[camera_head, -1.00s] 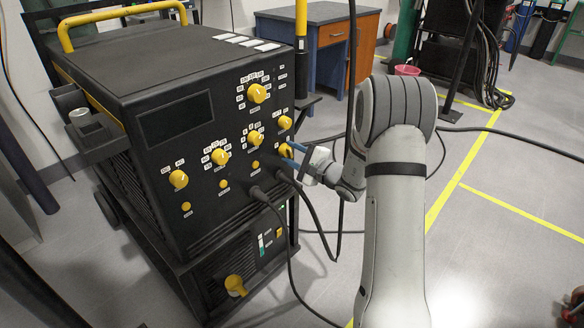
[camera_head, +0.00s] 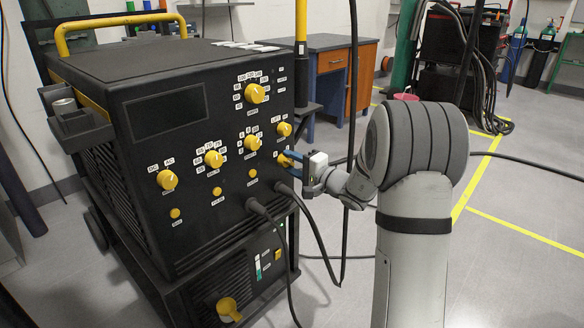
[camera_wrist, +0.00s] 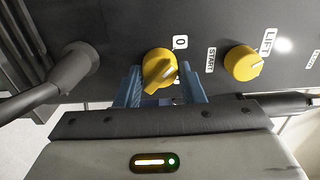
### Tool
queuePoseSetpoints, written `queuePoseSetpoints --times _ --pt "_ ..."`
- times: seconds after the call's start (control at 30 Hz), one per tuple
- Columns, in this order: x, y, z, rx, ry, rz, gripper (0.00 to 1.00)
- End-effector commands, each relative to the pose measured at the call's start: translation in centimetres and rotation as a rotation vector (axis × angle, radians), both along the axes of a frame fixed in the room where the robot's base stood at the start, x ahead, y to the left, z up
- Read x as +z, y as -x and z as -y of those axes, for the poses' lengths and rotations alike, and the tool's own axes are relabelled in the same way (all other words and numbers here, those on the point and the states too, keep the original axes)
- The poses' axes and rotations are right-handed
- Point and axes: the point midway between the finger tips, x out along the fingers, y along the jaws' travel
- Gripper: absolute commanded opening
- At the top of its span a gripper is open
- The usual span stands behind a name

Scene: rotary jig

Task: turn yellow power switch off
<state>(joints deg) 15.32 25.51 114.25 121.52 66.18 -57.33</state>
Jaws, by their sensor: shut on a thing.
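The yellow power switch (camera_wrist: 160,70) is a round knob with a raised bar, on the black machine's front panel. In the wrist view its bar lies aslant, and a white "0" label (camera_wrist: 180,42) is just above and right of it. A second white label (camera_wrist: 180,101) is partly seen below it. My gripper (camera_wrist: 160,88) has its blue fingers on either side of the knob and is shut on it. In the head view the switch (camera_head: 283,160) is at the panel's right edge, partly covered by my gripper (camera_head: 289,163).
The black machine (camera_head: 160,55) carries several other yellow knobs, including the LIFT knob (camera_wrist: 243,63) beside the switch. A thick black cable plug (camera_wrist: 74,70) sticks out left of my fingers. Cables (camera_head: 318,235) hang below. Open floor (camera_head: 500,270) lies to the right.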

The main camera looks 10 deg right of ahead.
Motion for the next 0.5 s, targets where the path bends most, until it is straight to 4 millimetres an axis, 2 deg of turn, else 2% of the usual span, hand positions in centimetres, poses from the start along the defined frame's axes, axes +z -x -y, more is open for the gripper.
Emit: queuePoseSetpoints --times 0.33,0.37,0.5 --pt "-0.30 0.08 -0.09 0.003 0.004 -0.004 0.12" --pt "-0.30 0.08 -0.09 0.003 0.004 -0.004 0.37" --pt "-0.23 0.06 -0.08 0.002 0.003 -0.003 0.48"
